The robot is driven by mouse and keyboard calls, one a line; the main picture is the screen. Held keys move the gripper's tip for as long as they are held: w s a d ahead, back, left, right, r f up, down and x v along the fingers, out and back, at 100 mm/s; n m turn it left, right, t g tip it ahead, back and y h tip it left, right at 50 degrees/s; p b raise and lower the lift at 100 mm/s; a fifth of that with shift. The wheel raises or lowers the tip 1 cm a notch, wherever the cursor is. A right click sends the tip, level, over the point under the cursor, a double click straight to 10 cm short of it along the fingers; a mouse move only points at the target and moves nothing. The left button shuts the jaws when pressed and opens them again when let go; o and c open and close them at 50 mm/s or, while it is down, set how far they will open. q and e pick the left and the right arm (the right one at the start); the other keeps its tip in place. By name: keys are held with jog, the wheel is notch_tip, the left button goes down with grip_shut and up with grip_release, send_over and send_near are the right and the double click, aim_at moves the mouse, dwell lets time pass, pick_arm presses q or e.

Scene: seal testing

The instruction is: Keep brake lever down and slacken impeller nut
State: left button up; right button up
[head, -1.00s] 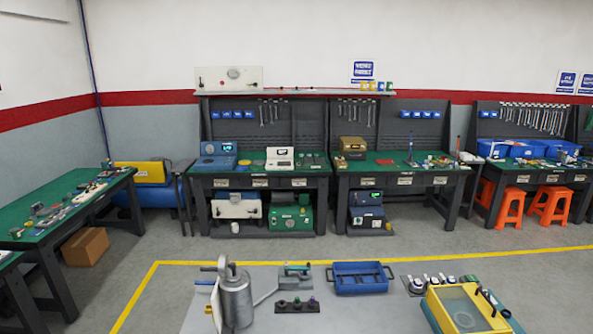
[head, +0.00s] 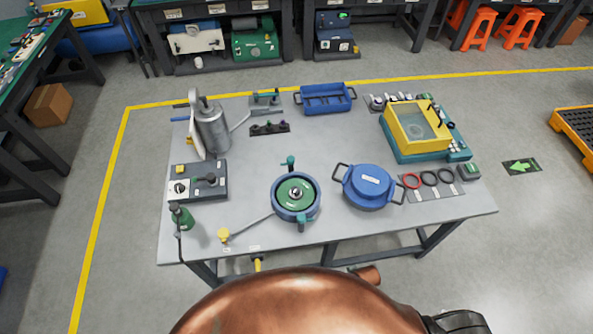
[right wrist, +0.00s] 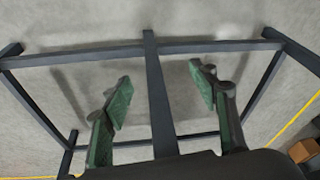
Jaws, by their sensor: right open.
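A round blue housing (head: 309,212) with a green impeller inside stands at the front middle of the grey table in the head view. A nut (head: 296,193) shows at the impeller's centre. A grey lever (head: 250,226) runs from the housing's left side to a yellow knob (head: 223,235) near the table's front edge; it appears to be the brake lever. My right gripper (right wrist: 160,90) is open and empty in the right wrist view, pointing at the table's underframe and floor, away from the nut and lever. My left gripper is in neither current view.
On the grey table (head: 330,150) stand a blue lidded pot (head: 369,186), a control box (head: 198,182), a green bottle (head: 181,216), a metal cylinder (head: 213,133), a blue tray (head: 327,104) and a yellow-topped tank (head: 418,125). Dark frame bars (right wrist: 155,80) lie before my right gripper.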

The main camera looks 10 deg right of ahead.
jog(key=w+a+r+n+y+p, duration=0.1)
jog(key=w+a+r, duration=0.15)
jog(key=r, duration=0.55)
jog(key=w+a+r+n+p, duration=0.1)
jog(key=w+a+r+p, duration=0.15)
jog(key=r, duration=0.65)
jog(key=w+a+r+y, duration=0.15)
jog(key=a+r, duration=0.25)
jog(key=r, duration=0.4)
jog(key=w+a+r+n+p, duration=0.1)
jog(key=w+a+r+n, duration=0.15)
jog(key=a+r, duration=0.4)
jog(key=w+a+n+g+y, duration=0.1)
jog(key=w+a+n+g, duration=0.25)
jog(key=a+n, duration=0.6)
pick_arm(q)
notch_tip(320, 180, up, 6)
jog(key=s, duration=0.2)
pick_arm(e)
jog(key=n+h, duration=0.1)
jog(key=h, duration=0.4)
send_near(296, 189)
jog(key=shift+s+t, duration=0.1)
jog(key=shift+t, duration=0.15)
notch_tip(296, 189, down, 7)
jog(key=b, duration=0.5)
jog(key=shift+f+b, duration=0.45)
jog(key=shift+f, duration=0.6)
pick_arm(q)
notch_tip(296, 189, down, 7)
